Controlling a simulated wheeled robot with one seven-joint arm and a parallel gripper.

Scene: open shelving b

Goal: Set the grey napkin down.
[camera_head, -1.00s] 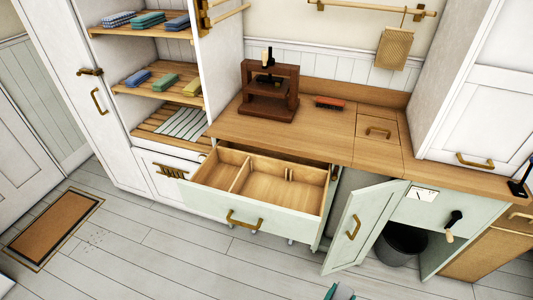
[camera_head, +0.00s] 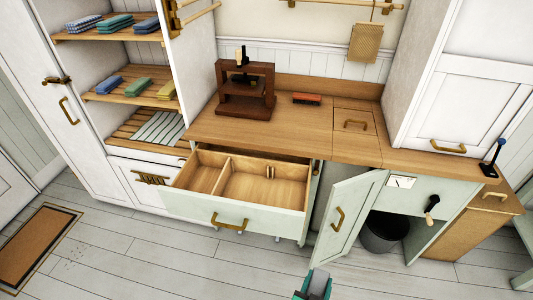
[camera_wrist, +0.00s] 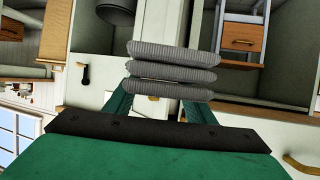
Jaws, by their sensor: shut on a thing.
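The grey napkin (camera_wrist: 171,72) is a ribbed, folded stack of layers in the wrist view. My gripper (camera_wrist: 155,105) is shut on it, with the green fingers behind and below the layers. In the head view my gripper (camera_head: 313,287) shows only at the bottom edge, low in front of the open cabinet door, and the napkin cannot be made out clearly there.
An open, empty divided drawer (camera_head: 238,185) juts from the counter (camera_head: 300,133). A cabinet door (camera_head: 343,218) stands open beside a dark bin (camera_head: 384,232). Shelves at left hold folded cloths (camera_head: 136,86). The counter carries a wooden press (camera_head: 245,90) and red brush (camera_head: 306,98).

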